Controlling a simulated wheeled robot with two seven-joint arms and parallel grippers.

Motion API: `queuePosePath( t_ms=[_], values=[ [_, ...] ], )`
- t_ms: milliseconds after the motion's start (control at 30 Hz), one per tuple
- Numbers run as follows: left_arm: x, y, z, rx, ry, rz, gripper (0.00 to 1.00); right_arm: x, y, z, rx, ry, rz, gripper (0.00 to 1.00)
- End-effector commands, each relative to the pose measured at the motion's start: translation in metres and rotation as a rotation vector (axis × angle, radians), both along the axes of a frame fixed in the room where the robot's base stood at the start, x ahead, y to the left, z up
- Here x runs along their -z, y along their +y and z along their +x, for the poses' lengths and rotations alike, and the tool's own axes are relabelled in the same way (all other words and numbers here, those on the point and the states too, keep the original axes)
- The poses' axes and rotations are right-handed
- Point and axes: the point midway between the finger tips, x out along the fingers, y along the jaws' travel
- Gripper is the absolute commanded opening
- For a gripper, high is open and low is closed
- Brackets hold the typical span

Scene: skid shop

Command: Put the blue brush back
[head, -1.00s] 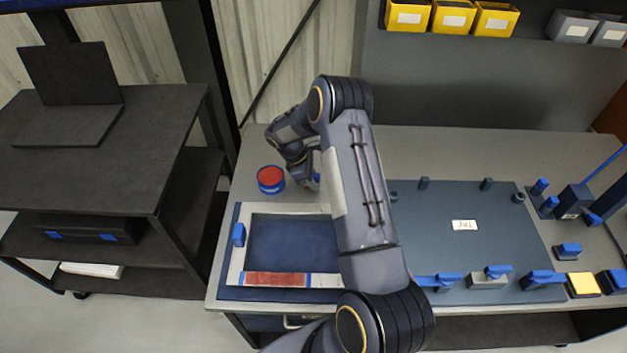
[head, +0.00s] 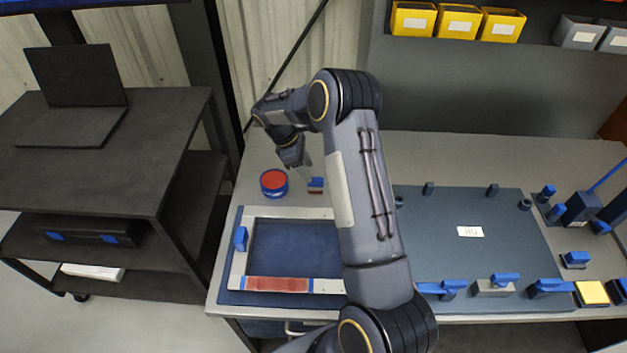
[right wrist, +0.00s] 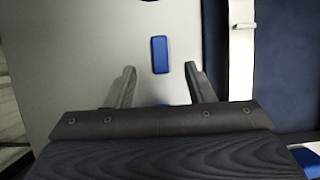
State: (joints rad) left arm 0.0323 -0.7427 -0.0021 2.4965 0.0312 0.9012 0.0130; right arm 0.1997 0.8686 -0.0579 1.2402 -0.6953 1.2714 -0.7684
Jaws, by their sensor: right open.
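A small blue block with a reddish lower edge, which looks like the blue brush (head: 316,184), stands on the bench just right of a round blue tin with a red top (head: 273,182). In the right wrist view the blue brush (right wrist: 160,54) shows from above as a narrow blue rectangle, between and slightly beyond the fingertips. My right gripper (head: 304,170) is open and empty above and beside the brush. Its two fingers also show apart in the right wrist view (right wrist: 160,69), with no visible contact with the brush. My left gripper is not in view.
A pale frame (head: 237,272) with a red strip (head: 277,284) lies in front of the tin. A dark board (head: 470,258) with blue clamps lies to the right. Blue-topped blocks and a holder (head: 580,208) stand at far right. The bench behind the board is clear.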

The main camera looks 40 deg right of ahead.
Motion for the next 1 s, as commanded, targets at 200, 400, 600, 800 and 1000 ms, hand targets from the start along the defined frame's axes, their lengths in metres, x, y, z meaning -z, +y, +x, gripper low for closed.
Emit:
queuePosePath(
  t_ms=[200, 400, 600, 800, 1000],
  values=[
    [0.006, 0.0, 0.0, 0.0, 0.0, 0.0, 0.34, -0.029, 0.01, 0.009, 0.001, -0.003, 0.0, 0.48],
    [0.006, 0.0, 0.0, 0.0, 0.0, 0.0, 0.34, -0.056, 0.016, 0.002, 0.04, -0.047, 0.023, 0.48],
    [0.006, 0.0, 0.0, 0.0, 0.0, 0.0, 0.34, -0.12, 0.039, -0.044, 0.214, -0.222, 0.125, 0.48],
    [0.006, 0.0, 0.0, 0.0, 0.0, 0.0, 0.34, -0.171, 0.077, -0.111, 0.433, -0.402, 0.267, 0.48],
    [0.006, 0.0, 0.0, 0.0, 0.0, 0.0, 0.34, -0.196, 0.12, -0.184, 0.661, -0.55, 0.426, 0.48]
  ],
)
